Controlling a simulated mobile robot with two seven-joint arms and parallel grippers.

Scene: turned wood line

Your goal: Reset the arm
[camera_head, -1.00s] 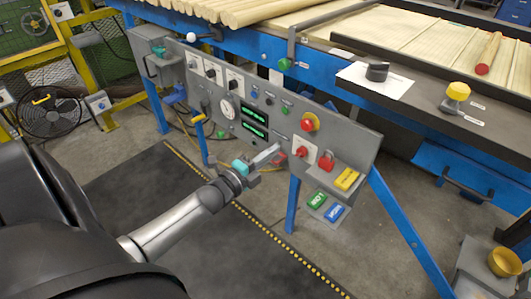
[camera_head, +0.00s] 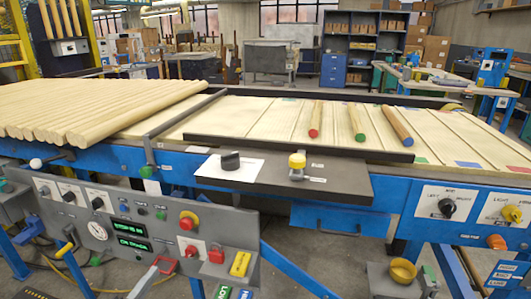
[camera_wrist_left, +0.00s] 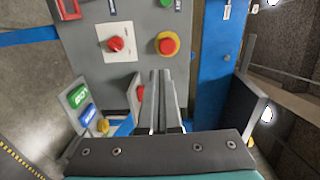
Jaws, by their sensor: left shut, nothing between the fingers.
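My left gripper (camera_head: 152,271) is at the bottom of the head view, in front of the lower part of the grey control panel (camera_head: 70,205). It is shut and empty; in the left wrist view its two fingers (camera_wrist_left: 161,78) lie together. The red emergency button on a yellow collar (camera_head: 188,220) is above and right of the fingertips in the head view. A red knob on a white plate (camera_head: 191,252) is to their right. Both also show beyond the fingers in the left wrist view, the button (camera_wrist_left: 168,45) and the knob (camera_wrist_left: 116,44). My right gripper is not in view.
A dark shelf (camera_head: 335,178) carries a black knob (camera_head: 230,160) and a yellow knob (camera_head: 297,163).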

